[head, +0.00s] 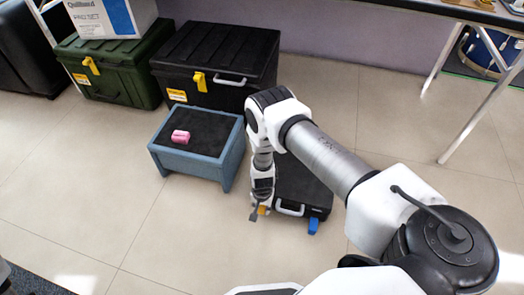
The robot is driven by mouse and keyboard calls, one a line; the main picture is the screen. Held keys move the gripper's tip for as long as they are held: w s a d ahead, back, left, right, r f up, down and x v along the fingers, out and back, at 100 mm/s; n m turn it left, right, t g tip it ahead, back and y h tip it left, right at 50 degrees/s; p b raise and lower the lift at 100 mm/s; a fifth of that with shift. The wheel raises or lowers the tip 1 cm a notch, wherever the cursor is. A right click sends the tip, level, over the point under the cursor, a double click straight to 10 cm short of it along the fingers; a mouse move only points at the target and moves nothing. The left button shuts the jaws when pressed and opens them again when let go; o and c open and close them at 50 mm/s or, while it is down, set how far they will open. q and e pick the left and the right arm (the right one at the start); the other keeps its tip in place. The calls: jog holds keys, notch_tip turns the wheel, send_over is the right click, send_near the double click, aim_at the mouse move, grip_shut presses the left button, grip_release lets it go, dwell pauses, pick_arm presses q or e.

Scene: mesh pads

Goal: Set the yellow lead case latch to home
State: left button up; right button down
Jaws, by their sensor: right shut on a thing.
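A small black case (318,198) lies on the floor at the middle, partly behind my right arm. It has a light handle (290,208) on its front, a blue latch (313,225) at the right front and a yellow-orange latch (262,210) at the left front. My right gripper (259,213) points down at the left front of this case and is shut on the yellow-orange latch. The gripper hides most of this latch, so its exact angle cannot be told. My left gripper is not in view.
Behind stand a large black case (218,55) and a green case (120,72), both with yellow latches; a white box (110,17) sits on the green one.

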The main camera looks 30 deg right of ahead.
jog(key=d+g+y+b, duration=0.1)
jog(key=b, duration=0.2)
jog(key=w+d+g+y+b, duration=0.1)
jog(key=b, duration=0.3)
jog(key=shift+w+r+g+y, duration=0.2)
jog(key=shift+w+g+y, duration=0.05)
jog(key=shift+g+y, duration=0.05)
jog(key=shift+w+d+r+g+y+b, duration=0.2)
jog(key=shift+r+g+y+b, duration=0.15)
jog(key=shift+b, duration=0.55)
jog(key=c, duration=0.9)
grip_release()
jog(key=shift+s, duration=0.1)
jog(key=shift+r, duration=0.1)
jog(key=v, duration=1.2)
